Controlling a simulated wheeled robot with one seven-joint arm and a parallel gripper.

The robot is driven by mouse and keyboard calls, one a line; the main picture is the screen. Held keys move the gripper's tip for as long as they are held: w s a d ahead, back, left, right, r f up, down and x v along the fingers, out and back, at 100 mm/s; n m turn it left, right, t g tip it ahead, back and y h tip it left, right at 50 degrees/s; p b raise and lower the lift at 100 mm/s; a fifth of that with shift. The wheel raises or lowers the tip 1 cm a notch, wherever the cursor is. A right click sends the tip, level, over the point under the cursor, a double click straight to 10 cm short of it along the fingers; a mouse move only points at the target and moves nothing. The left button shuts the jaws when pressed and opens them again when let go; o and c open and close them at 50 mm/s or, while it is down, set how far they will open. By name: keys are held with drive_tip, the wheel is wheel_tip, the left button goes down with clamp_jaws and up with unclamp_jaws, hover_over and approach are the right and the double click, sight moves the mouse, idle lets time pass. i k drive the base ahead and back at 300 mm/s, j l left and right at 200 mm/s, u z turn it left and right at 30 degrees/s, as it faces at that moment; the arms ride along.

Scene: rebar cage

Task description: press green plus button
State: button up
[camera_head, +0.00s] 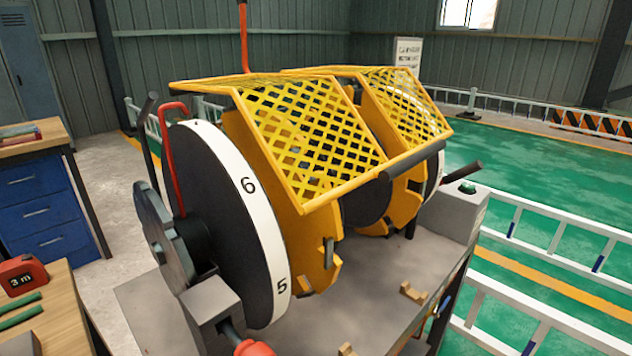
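A small green button (467,187) sits on top of a grey box (455,212) at the right end of the machine. It is too small to tell whether it bears a plus mark. No other green button is visible on the machine. My gripper is not in this view, so its distance from the button cannot be seen.
The machine has a large numbered disc (265,215), yellow mesh guards (310,135) and a red lever (172,150). A black handle (462,171) sticks out close beside the button. White railings (540,225) stand at right; a workbench (65,310) stands at left.

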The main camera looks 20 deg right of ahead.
sight(466, 187)
drive_tip(key=l+z, duration=0.2)
drive_tip(key=l, duration=0.5)
drive_tip(key=l+z, duration=0.15)
drive_tip(key=l, duration=0.55)
drive_tip(key=i, duration=0.05)
